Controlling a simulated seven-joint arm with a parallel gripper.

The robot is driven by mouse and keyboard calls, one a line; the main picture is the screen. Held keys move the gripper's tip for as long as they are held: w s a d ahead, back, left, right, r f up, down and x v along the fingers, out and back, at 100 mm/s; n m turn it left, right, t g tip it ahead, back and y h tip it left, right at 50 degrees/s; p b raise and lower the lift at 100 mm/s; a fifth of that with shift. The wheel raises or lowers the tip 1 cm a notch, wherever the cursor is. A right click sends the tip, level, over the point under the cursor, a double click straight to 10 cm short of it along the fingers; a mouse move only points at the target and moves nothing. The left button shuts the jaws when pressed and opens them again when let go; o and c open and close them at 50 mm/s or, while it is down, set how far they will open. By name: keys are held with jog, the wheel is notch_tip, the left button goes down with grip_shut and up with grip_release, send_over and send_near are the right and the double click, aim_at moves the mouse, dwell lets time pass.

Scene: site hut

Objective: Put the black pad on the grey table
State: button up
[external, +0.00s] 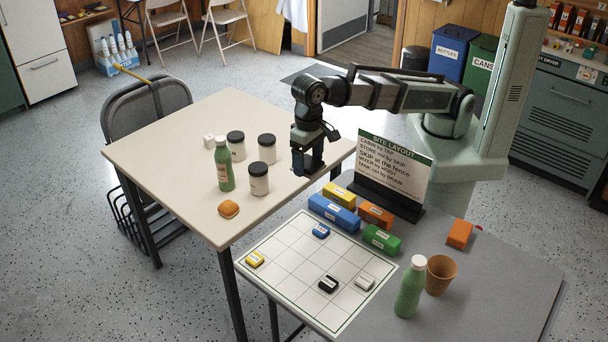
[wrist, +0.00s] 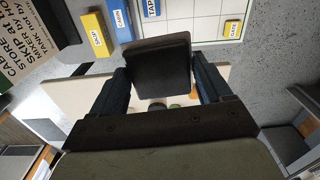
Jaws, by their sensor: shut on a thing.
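My gripper (external: 307,168) points down over the right edge of the cream table (external: 190,150), close to the grey table. In the wrist view my gripper (wrist: 161,72) is shut on the black pad (wrist: 158,66), a dark, rounded square piece between the two fingers. In the external view the pad is hard to tell from the dark fingers. The grey table (external: 500,285) is at the lower right, with a white grid board (external: 290,262) on it.
The grey table holds a site layout sign (external: 393,165), several coloured blocks, a green bottle (external: 411,291) and a brown cup (external: 441,274). The cream table holds jars, a green bottle (external: 224,165) and an orange piece (external: 229,209). The grey table's right front is clear.

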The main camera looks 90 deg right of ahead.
jog(key=s+a+n, duration=0.6)
jog(key=s, duration=0.7)
jog(key=s+a+n, duration=0.5)
jog(key=s+a, duration=0.1)
jog(key=s, duration=0.6)
jog(key=s+a+n, duration=0.6)
jog(key=s, duration=0.7)
jog(key=shift+s+f, duration=0.15)
jog(key=shift+f, duration=11.5)
jog(key=shift+f, duration=0.15)
jog(key=o, duration=1.1)
